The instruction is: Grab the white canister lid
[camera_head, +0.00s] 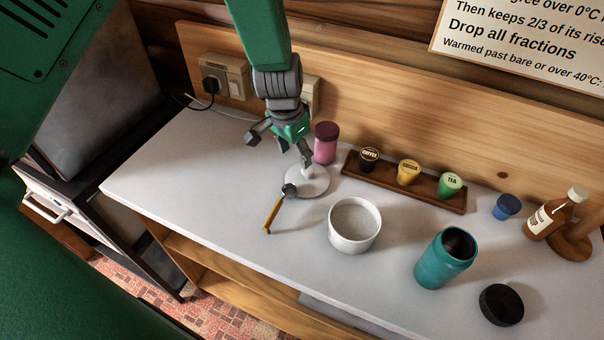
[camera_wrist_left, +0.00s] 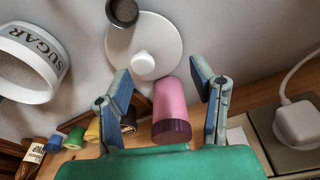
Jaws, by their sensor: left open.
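The white canister lid (camera_head: 314,186) is a round disc with a knob, lying on the white counter. It also shows in the left wrist view (camera_wrist_left: 168,42), knob facing the camera. The open white canister (camera_head: 354,241) stands to its right; the wrist view shows its SUGAR label (camera_wrist_left: 42,42) and pale contents. My left gripper (camera_head: 280,148) is open and empty, above and just behind the lid, partly covering it in the head view. In the wrist view the lid's knob lies beyond the fingertips, roughly between them. My right gripper is not in view.
A pink jar (camera_head: 325,150) stands close behind the lid, near my fingers. A dark-headed scoop with a wooden handle (camera_head: 273,215) touches or overlaps the lid's edge. A wooden rack (camera_head: 432,197) holds small jars. A teal canister (camera_head: 440,266) stands right. The counter's left side is clear.

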